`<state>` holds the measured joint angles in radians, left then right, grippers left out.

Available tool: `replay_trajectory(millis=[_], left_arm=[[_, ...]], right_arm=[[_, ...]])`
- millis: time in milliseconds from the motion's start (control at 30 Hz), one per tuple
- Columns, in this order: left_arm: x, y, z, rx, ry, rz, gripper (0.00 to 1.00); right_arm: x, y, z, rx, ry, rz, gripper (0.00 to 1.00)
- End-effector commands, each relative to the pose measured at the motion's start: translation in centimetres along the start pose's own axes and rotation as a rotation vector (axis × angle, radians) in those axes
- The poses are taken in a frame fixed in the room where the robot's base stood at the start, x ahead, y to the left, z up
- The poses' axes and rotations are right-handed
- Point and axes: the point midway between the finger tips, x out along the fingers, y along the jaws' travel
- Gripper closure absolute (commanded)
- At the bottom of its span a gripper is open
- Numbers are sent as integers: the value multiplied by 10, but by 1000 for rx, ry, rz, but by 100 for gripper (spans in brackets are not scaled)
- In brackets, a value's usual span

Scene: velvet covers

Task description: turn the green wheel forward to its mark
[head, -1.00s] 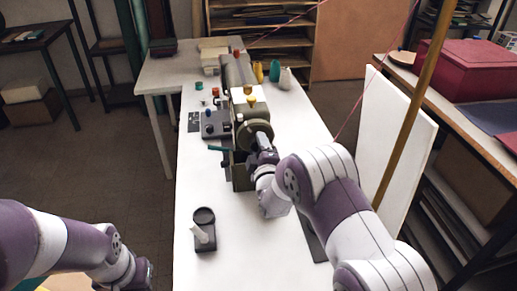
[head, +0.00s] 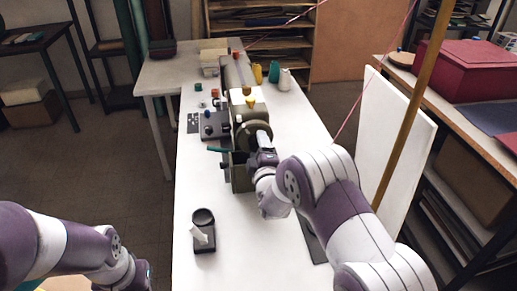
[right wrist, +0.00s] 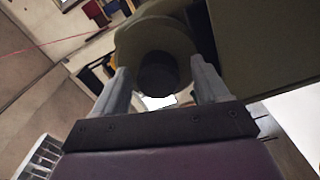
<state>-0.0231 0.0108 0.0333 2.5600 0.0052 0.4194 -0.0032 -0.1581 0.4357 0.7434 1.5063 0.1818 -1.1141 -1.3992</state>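The olive-green wheel (head: 256,130) is on the near end of the machine (head: 240,178) on the white table. It also shows in the right wrist view (right wrist: 150,38), with a dark round knob (right wrist: 158,74) in front of it. My right gripper (head: 263,146) is at the wheel's face. In the right wrist view its two fingers (right wrist: 160,78) are apart, one on each side of the knob, with gaps showing. The mark cannot be made out. My left gripper (head: 142,276) is low at the left, partly cut off, its fingers unclear.
A dark holder with a pale piece (head: 203,238) stands on the near left of the white table (head: 225,272). A control box (head: 212,126) adjoins the machine's left side. A teal bottle (head: 274,71) and a white bottle (head: 285,79) stand behind it. A brown pole (head: 408,120) rises at right.

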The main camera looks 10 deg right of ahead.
Motion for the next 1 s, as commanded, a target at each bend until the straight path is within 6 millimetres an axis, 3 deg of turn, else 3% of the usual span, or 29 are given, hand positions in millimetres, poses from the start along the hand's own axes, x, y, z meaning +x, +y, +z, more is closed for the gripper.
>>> replay_trajectory(millis=[167, 267, 700, 1000], left_arm=[[0, 0, 0, 0, 0, 0, 100], [1, 0, 0, 0, 0, 0, 100], [8, 0, 1, 0, 0, 0, 100], [8, 0, 1, 0, 0, 0, 100]], right_arm=[[-2, 2, -1, 0, 2, 3, 26], [-13, 2, -1, 0, 3, 4, 26], [-115, 0, 0, 1, 1, 1, 26], [-128, 0, 1, 0, 0, 1, 26]])
